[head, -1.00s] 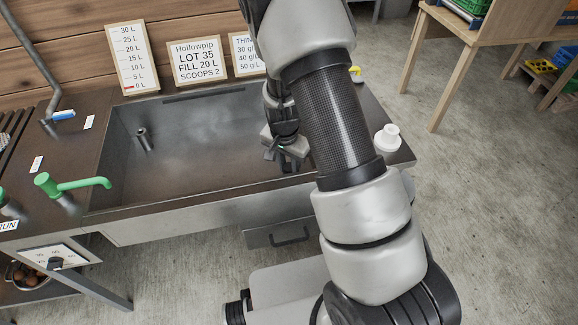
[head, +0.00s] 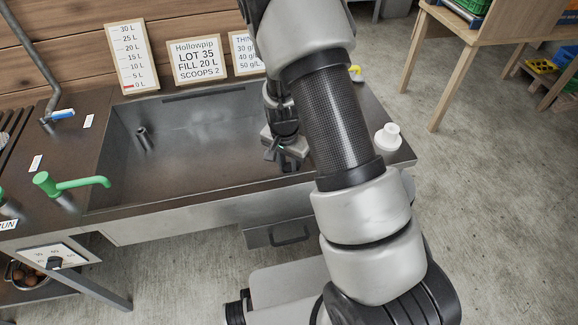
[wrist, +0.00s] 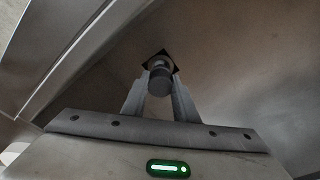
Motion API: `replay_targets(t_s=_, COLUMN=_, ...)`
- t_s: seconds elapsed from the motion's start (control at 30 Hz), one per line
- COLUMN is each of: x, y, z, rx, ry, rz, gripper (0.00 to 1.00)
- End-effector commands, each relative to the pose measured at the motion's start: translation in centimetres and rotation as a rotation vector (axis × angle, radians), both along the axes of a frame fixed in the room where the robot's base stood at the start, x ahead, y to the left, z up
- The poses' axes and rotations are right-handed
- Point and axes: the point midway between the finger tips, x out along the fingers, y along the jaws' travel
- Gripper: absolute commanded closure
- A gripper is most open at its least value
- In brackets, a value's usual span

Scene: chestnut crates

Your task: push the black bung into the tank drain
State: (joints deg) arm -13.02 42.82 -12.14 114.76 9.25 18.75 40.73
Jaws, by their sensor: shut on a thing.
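The tank (head: 190,196) is a wide dark metal basin. My gripper (head: 280,158) is at its right end, partly covered by my own arm. In the wrist view my gripper (wrist: 160,98) has its two grey fingers closed on either side of the black bung (wrist: 160,82), a short dark round piece. Just beyond the bung is a dark square opening in the tank floor, the drain (wrist: 158,56). The bung overlaps it in this view, and I cannot tell whether the bung is in it or above it. The head view does not show the bung or drain clearly.
A short metal pipe (head: 143,138) stands at the tank's left. A green tap (head: 75,184) reaches over the left rim. A white bottle (head: 388,137) stands on the right ledge. Signs, including a litre scale (head: 132,58), stand behind. The tank's middle floor is clear.

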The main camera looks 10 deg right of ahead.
Motion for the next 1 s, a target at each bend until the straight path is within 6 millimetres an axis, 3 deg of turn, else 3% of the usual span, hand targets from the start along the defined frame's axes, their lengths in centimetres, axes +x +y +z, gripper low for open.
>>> replay_targets(t_s=0.97, x=0.0, y=0.0, z=-3.1, rx=0.0, ry=-0.001, rz=-0.001, gripper=1.0)
replay_targets(t_s=1.0, x=0.1, y=0.0, z=-2.9, rx=0.0, ry=-0.001, rz=-0.001, gripper=0.69)
